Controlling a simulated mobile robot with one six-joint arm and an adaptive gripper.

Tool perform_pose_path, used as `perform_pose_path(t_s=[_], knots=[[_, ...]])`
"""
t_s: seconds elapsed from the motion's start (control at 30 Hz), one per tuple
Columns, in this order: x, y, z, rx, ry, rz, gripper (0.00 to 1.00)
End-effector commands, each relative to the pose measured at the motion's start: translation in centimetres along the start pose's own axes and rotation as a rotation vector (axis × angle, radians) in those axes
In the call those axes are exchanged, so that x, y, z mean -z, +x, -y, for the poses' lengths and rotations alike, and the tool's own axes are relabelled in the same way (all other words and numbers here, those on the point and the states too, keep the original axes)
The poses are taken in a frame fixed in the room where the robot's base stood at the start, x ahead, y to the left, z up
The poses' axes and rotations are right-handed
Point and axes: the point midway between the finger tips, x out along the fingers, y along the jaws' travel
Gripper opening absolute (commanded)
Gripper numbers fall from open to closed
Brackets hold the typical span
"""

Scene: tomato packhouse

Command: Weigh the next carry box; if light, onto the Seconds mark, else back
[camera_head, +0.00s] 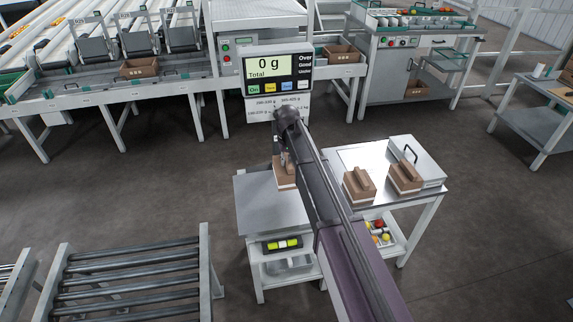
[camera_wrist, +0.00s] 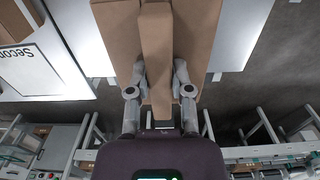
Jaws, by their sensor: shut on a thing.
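My gripper (camera_wrist: 158,78) is shut on the upright handle of a brown carry box (camera_wrist: 118,28), one finger on each side in the wrist view. In the head view the held carry box (camera_head: 284,178) is over the steel top of the weighing table (camera_head: 262,205), partly hidden by my arm. I cannot see its underside. The scale display (camera_head: 278,69) reads 0 g. Two more carry boxes (camera_head: 359,184) (camera_head: 404,176) stand on the table to the right. A white mark lettered "Secon" (camera_wrist: 38,72) shows at left in the wrist view, cut off by the frame.
A roller conveyor (camera_head: 130,285) stands at lower left. A sorting line (camera_head: 90,98) runs along the back. Open floor lies left of the weighing table.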

Motion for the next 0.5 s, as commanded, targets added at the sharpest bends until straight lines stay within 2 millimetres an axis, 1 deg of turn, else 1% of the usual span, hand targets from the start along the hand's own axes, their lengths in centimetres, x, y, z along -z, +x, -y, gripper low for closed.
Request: perform_pose_path(t_s=[0.33,0.5], knots=[[0.0,-0.01,0.05,0.0,-0.001,0.0,0.0],[0.0,0.35,0.07,0.0,-0.001,0.0,0.0]])
